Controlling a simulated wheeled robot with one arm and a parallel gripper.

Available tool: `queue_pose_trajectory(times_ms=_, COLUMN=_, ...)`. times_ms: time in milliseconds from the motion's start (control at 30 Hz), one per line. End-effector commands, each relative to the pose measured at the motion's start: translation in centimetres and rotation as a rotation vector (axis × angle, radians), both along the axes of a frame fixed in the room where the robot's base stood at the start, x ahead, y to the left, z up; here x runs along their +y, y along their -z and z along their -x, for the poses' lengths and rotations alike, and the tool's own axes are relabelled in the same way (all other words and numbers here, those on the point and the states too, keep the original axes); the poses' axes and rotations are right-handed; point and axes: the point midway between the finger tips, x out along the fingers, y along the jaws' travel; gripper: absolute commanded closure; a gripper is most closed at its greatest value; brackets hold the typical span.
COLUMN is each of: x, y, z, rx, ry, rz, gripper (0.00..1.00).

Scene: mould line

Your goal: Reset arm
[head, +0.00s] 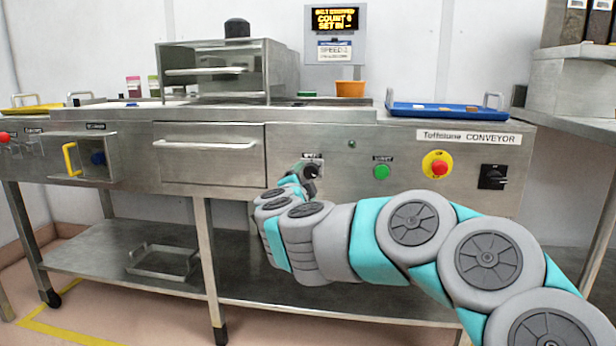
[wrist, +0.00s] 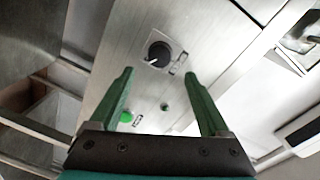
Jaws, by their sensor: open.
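My arm reaches from the lower right to the conveyor's front panel in the head view. My gripper (wrist: 160,72) is open, with two green fingers apart and nothing between them. A dark round knob (wrist: 158,53) with a pale pointer lies just beyond the fingertips in the wrist view. In the head view the knob (head: 312,170) is at the end of my arm, partly covered. I cannot tell whether a fingertip touches the panel. A green button (head: 382,171) is right of the knob; it also shows in the wrist view (wrist: 126,117).
A red stop button (head: 438,168) on yellow and a black switch (head: 493,177) are farther right. A drawer (head: 208,150) is left of the knob. Above stand a steel hood (head: 225,68), an orange cup (head: 350,89) and a blue tray (head: 440,110). A display (head: 335,18) hangs behind.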

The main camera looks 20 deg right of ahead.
Motion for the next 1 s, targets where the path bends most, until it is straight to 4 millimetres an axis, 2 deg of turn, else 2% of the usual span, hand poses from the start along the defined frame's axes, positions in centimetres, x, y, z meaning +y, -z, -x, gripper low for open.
queue_pose_trajectory(times_ms=167, x=0.7, y=0.1, z=0.8, rx=0.003, ry=-0.003, rz=-0.001, gripper=0.19)
queue_pose_trajectory(times_ms=567, x=0.7, y=0.0, z=0.7, rx=0.002, ry=-0.003, rz=0.0, gripper=0.19)
queue_pose_trajectory(times_ms=667, x=1.5, y=-0.7, z=0.6, rx=-0.004, ry=-0.036, rz=0.009, gripper=0.19)
queue_pose_trajectory(times_ms=767, x=4.2, y=-2.4, z=0.1, rx=-0.013, ry=-0.141, rz=0.04, gripper=0.19)
queue_pose_trajectory(times_ms=867, x=8.9, y=-4.5, z=0.0, rx=-0.012, ry=-0.316, rz=0.095, gripper=0.19)
queue_pose_trajectory(times_ms=900, x=11.1, y=-5.2, z=0.2, rx=-0.004, ry=-0.394, rz=0.124, gripper=0.19)
queue_pose_trajectory(times_ms=1000, x=16.6, y=-5.5, z=1.4, rx=0.043, ry=-0.588, rz=0.198, gripper=0.19)
